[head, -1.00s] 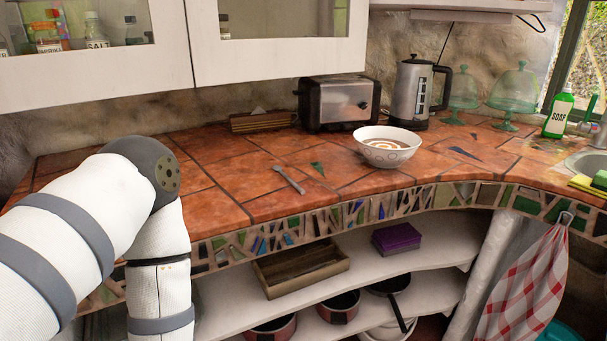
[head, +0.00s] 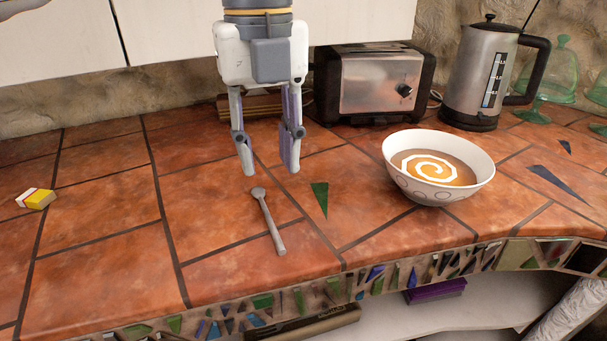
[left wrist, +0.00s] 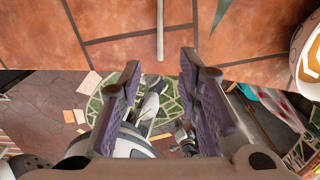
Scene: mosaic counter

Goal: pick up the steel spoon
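The steel spoon (head: 268,222) lies flat on the red tile counter (head: 110,215), its bowl toward the back and its handle toward the front edge. My left gripper (head: 270,172) points down above the counter, close to the spoon's bowl end in the head view. Its two fingers are apart with nothing between them. In the left wrist view, the spoon's handle (left wrist: 160,28) shows ahead of the open fingers (left wrist: 160,64), roughly in line with the gap; the bowl end is out of frame. My right gripper is not seen.
A white bowl of soup (head: 438,168) stands right of the spoon. A toaster (head: 368,85) and a steel kettle (head: 482,75) stand behind. A small yellow-and-white item (head: 35,199) lies at left. The counter left of the spoon is mostly clear.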

